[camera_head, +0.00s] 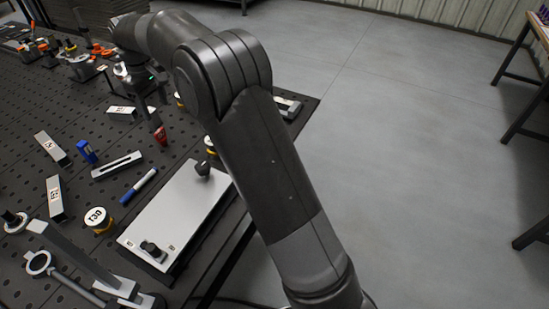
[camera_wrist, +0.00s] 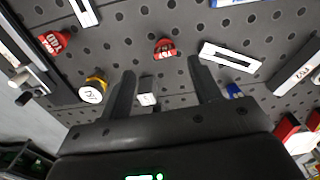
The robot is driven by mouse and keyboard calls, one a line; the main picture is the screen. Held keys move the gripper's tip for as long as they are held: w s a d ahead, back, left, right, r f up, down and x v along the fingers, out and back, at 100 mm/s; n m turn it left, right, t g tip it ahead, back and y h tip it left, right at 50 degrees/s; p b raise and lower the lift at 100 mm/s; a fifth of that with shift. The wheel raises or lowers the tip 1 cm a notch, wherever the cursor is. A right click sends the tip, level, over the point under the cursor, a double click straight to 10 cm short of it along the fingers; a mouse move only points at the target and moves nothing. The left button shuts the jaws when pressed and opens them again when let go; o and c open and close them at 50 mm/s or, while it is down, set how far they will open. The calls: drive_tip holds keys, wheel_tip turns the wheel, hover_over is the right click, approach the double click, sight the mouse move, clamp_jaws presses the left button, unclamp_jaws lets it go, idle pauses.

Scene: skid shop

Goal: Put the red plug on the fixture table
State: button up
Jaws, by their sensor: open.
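A small red plug (camera_head: 161,136) stands on the black perforated fixture table (camera_head: 25,110), just below my gripper (camera_head: 154,120) in the head view. In the wrist view a red plug (camera_wrist: 165,48) shows between and beyond the fingertips of my gripper (camera_wrist: 160,67), apart from them. The gripper is open, with nothing between its fingers. A second red piece with white lettering (camera_wrist: 50,42) lies farther left in the wrist view. My arm hides part of the table in the head view.
A slotted bar (camera_head: 117,166), blue plug (camera_head: 86,152), blue marker (camera_head: 139,186) and yellow-ringed round part (camera_head: 96,220) lie nearby. A grey plate with black knobs (camera_head: 178,220) sits at the table's right edge. Clamps (camera_head: 82,67) crowd the far left. Open floor lies right.

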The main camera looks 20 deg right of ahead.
drive_tip(key=s+d+r+m+t, duration=0.1)
drive_tip(key=s+d+r+m, duration=0.1)
drive_tip(key=s+d+r, duration=0.55)
drive_tip(key=s+d+r+m+t, duration=0.2)
drive_tip(key=s+d+r+m, duration=0.15)
drive_tip(key=s+d, duration=0.6)
drive_tip(key=s+d+f+m, duration=0.1)
drive_tip(key=s+d, duration=0.2)
drive_tip(key=s, duration=0.4)
drive_tip(key=s+d+f+m+t, duration=0.1)
drive_tip(key=s+d+f, duration=0.1)
drive_tip(key=s, duration=0.4)
drive_tip(key=s+d+f+m+t, duration=0.1)
drive_tip(key=s+d+f+m, duration=0.1)
drive_tip(key=s, duration=0.5)
drive_tip(key=shift+s+d+f, duration=0.15)
drive_tip(key=shift+s+d, duration=0.2)
drive_tip(key=shift+d, duration=0.45)
drive_tip(key=shift+s+f, duration=0.25)
drive_tip(key=shift+s, duration=0.05)
drive_tip(key=shift+c, duration=2.4)
